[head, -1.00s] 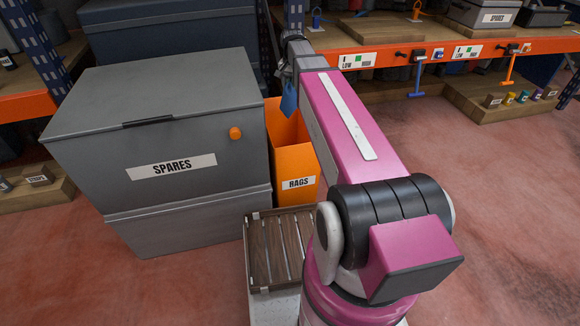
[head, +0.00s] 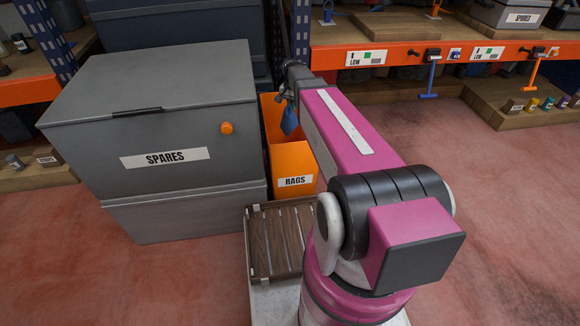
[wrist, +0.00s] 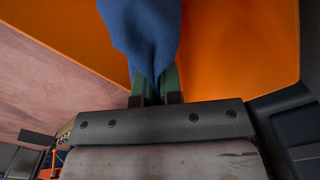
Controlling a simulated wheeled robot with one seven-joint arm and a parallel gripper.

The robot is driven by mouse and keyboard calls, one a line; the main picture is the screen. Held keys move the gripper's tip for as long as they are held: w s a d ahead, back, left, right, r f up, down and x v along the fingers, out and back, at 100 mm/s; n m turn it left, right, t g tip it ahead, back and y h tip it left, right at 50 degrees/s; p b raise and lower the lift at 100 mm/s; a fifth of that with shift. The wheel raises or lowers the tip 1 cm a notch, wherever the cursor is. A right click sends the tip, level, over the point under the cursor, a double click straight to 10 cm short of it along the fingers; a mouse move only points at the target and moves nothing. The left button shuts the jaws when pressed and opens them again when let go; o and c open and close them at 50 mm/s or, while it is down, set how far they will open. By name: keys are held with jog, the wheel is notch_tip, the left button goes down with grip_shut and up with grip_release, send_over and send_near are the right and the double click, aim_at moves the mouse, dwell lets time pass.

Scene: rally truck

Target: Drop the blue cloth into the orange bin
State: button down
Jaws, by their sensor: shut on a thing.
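The orange bin (head: 295,160), labelled RAGS, stands on the floor just right of the grey SPARES box. The blue cloth (head: 289,119) hangs from my gripper (head: 285,97), over the bin's open top in the head view. In the wrist view the cloth (wrist: 143,35) is pinched between the fingertips of my gripper (wrist: 155,88), with the orange bin's walls (wrist: 240,50) around it. My gripper is shut on the cloth. My pink arm hides part of the bin's right side in the head view.
The grey SPARES box (head: 160,130) stands close to the bin's left. A slatted wooden tray (head: 275,240) is in front of the bin. An orange-edged shelf (head: 450,55) with hooks and labels runs behind at right. Open red floor lies at the right.

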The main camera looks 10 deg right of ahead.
jog(key=shift+f, duration=1.85)
grip_release()
jog(key=shift+r, duration=0.15)
jog(key=shift+r, duration=2.65)
notch_tip(320, 180, up, 11)
jog(key=shift+f, duration=0.1)
